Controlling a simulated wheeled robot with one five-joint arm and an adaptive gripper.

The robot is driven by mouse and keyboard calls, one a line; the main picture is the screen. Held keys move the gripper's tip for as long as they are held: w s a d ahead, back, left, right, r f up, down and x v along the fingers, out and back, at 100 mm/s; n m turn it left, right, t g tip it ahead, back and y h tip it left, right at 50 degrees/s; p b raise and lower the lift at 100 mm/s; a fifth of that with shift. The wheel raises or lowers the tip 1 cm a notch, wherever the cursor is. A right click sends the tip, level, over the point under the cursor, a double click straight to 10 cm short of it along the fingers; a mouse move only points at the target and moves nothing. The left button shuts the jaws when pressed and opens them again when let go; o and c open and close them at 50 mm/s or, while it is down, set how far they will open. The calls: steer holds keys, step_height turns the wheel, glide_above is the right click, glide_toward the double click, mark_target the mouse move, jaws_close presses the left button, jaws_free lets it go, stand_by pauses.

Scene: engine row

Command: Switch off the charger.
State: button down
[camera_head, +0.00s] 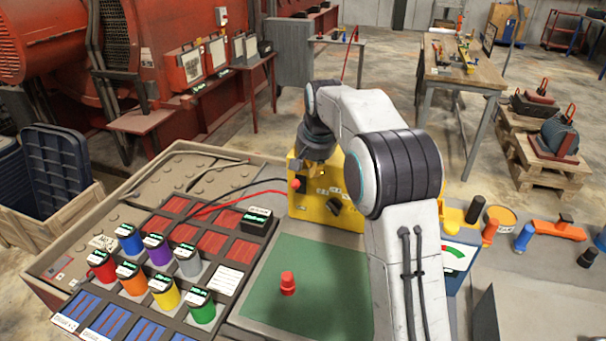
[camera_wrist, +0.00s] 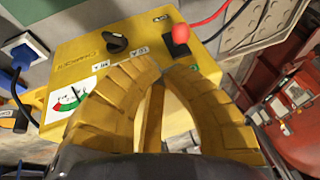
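The yellow charger (camera_head: 318,190) stands at the back of the bench, partly hidden by my arm in the head view. In the wrist view the charger (camera_wrist: 75,62) fills the upper left. Its face has a black rotary knob (camera_wrist: 117,43), a gauge (camera_wrist: 72,103) and a red-topped switch (camera_wrist: 180,36) on a black base. The knob also shows in the head view (camera_head: 336,206). My gripper (camera_wrist: 163,68) has its curved yellow fingers drawn together at the tips, with nothing seen between them. The tips appear just below the switch in the wrist view. Contact cannot be told.
A red and a black cable (camera_head: 235,198) run left from the charger. A tray (camera_head: 215,265) holds several coloured cylinders. A red piece (camera_head: 288,283) stands on a green mat (camera_head: 325,300). Loose tools and knobs lie at the right, including an orange one (camera_head: 558,230).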

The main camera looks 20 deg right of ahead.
mark_target(298, 184)
steer(key=shift+w+a+f+p, duration=0.25)
steer(key=shift+w+f+p, duration=0.2)
steer(key=shift+f, duration=0.4)
steer(key=shift+w+a+f+p, duration=0.3)
steer(key=shift+f+p, duration=0.3)
steer(key=shift+f, duration=0.3)
steer(key=shift+w+a+f+p, duration=0.2)
steer(key=shift+w+f+p, duration=0.3)
steer(key=shift+f, duration=0.35)
steer(key=shift+s+a+f+b, duration=0.3)
steer(key=shift+s+f+b, duration=0.35)
steer(key=shift+b, duration=1.15)
steer(key=shift+f, duration=0.1)
steer(key=f+b, duration=0.3)
steer(key=b, duration=0.1)
steer(key=s+f+b, duration=0.1)
steer(key=f+b, duration=0.1)
steer(key=shift+a+f, duration=0.35)
steer(key=shift+a, duration=0.05)
steer(key=shift+r, duration=0.2)
